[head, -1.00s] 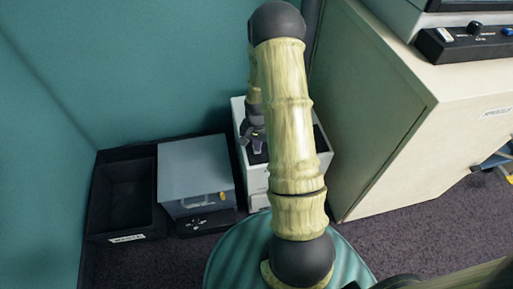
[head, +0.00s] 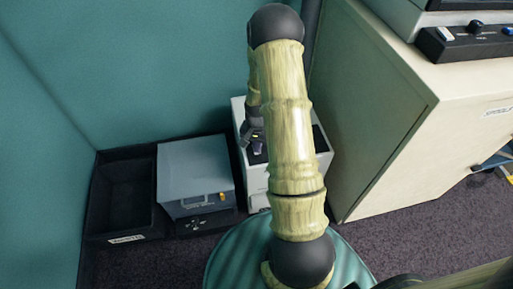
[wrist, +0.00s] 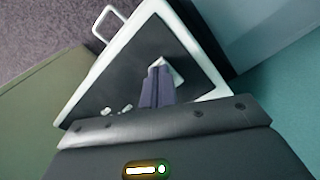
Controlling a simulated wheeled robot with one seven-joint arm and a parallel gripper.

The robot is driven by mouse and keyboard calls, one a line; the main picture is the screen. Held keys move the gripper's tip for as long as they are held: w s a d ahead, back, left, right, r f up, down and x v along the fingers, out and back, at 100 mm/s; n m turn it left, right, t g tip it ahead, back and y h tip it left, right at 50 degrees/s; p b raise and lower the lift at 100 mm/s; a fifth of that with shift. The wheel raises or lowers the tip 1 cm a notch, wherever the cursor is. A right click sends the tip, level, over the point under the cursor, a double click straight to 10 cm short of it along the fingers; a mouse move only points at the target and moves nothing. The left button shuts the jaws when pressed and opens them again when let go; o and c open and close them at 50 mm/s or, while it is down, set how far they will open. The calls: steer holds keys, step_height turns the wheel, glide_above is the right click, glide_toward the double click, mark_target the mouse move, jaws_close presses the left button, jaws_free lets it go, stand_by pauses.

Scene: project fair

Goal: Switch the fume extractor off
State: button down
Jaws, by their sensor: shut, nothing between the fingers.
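The fume extractor appears to be the white box with a dark top panel (head: 325,160), on the floor behind my arm in the head view. In the wrist view, its white rim (wrist: 77,102) and dark top (wrist: 105,82) fill the middle. A small pale part (wrist: 177,72) on the top, perhaps a switch, sits at my fingertips and is partly covered by them. My gripper (wrist: 157,68) is shut and empty, pointing at the top panel. I cannot tell whether it touches. In the head view, my arm hides much of the box and the fingertips.
A grey-blue case (head: 195,170) with a yellow latch and an empty black bin (head: 124,195) stand left of the box. A cream cabinet (head: 390,150) rises close on the right. A teal wall (head: 150,70) is behind. Small pale parts (wrist: 117,110) also lie on the panel.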

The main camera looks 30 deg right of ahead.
steer(key=shift+r+p, duration=3.25)
steer(key=shift+r, duration=0.25)
steer(key=s+a+r+n+t, duration=0.1)
steer(key=s+a+r+n, duration=0.5)
steer(key=r, duration=0.5)
steer(key=s+a+r+n+t, duration=0.2)
steer(key=s+a+r+n, duration=0.1)
steer(key=s+a+r, duration=0.6)
step_height(320, 180, up, 29)
steer(key=w+d+p, duration=0.1)
steer(key=w+p, duration=0.1)
steer(key=p, duration=2.5)
steer(key=shift+w+d+f, duration=0.2)
steer(key=shift+w, duration=0.05)
